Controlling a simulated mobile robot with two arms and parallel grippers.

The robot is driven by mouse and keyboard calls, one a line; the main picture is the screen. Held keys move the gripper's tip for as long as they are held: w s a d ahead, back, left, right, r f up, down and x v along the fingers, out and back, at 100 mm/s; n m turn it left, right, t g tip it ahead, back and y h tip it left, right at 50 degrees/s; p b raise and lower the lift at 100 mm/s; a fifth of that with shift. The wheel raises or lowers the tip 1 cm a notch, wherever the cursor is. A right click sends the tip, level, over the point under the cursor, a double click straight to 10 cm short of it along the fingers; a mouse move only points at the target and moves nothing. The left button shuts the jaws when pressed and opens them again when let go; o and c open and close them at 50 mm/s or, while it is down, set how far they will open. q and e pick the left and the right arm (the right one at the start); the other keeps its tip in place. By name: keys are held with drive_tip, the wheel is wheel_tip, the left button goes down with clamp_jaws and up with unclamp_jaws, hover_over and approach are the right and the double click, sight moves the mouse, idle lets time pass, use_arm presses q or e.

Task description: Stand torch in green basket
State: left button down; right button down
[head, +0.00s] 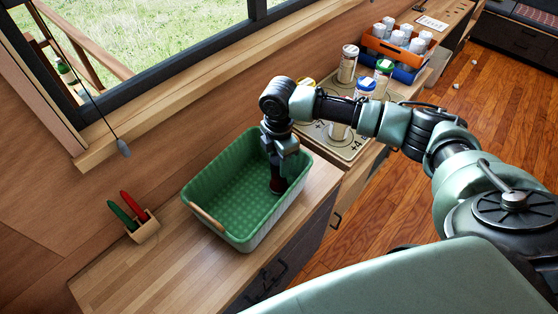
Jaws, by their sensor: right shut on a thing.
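The green basket (221,178) stands on the wooden counter below the window, with a light wooden handle on its near end. My right gripper (277,172) reaches down into the basket at its right side. It is shut on the torch (278,186), a short dark cylinder that hangs roughly upright below the fingers. The torch's lower end is inside the basket; I cannot tell whether it touches the basket floor. The fingers hide its upper part. My left gripper is not in view.
A small wooden holder (146,228) with a red and a green item stands left of the basket. Behind my right arm, several cans (348,64) stand on a printed board (350,149). Orange and blue crates (398,52) with white cans are farther back. The near-left counter is clear.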

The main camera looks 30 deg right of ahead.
drive_tip(key=c, duration=0.8)
unclamp_jaws()
wheel_tip(320, 180, up, 11)
drive_tip(key=b, duration=0.2)
drive_tip(key=shift+f+b, duration=0.1)
drive_tip(key=shift+b, duration=0.2)
drive_tip(key=shift+r, duration=0.7)
